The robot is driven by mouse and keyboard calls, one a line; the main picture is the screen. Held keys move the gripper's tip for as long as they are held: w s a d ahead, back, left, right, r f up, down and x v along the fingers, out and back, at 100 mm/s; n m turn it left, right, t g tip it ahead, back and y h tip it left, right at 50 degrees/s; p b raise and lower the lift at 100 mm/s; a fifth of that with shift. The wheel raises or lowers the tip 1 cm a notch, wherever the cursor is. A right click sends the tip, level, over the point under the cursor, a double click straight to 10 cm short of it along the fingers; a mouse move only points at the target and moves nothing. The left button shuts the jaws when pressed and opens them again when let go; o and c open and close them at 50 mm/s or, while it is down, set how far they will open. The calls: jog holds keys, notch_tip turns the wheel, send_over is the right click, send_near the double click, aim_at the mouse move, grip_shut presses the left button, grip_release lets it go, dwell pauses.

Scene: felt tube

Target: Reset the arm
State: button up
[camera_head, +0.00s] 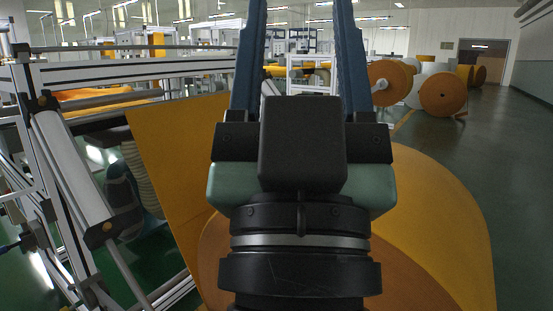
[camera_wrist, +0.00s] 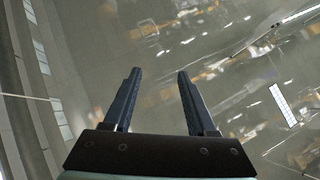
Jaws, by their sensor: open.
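My gripper (camera_head: 302,40) stands upright in the middle of the head view, with its two long blue fingers pointing up and spread apart. Nothing is between the fingers. In the wrist view my gripper (camera_wrist: 158,80) is also open and empty. Behind and below it in the head view is a large roll of orange felt (camera_head: 450,235), partly hidden by my gripper and wrist. A sheet of orange felt (camera_head: 175,150) hangs at its left, next to the machine.
A metal machine frame (camera_head: 150,68) with rollers stands close on the left. More orange rolls (camera_head: 442,94) lie farther back on the right. The green floor (camera_head: 500,140) at the right is clear. The wrist view shows a blurred, tilted hall background.

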notch_tip(320, 180, up, 40)
jog(key=s+a+y+p, duration=0.1)
jog(key=p, duration=3.6)
jog(key=shift+s+a+p, duration=0.25)
jog(key=shift+a+p, duration=0.05)
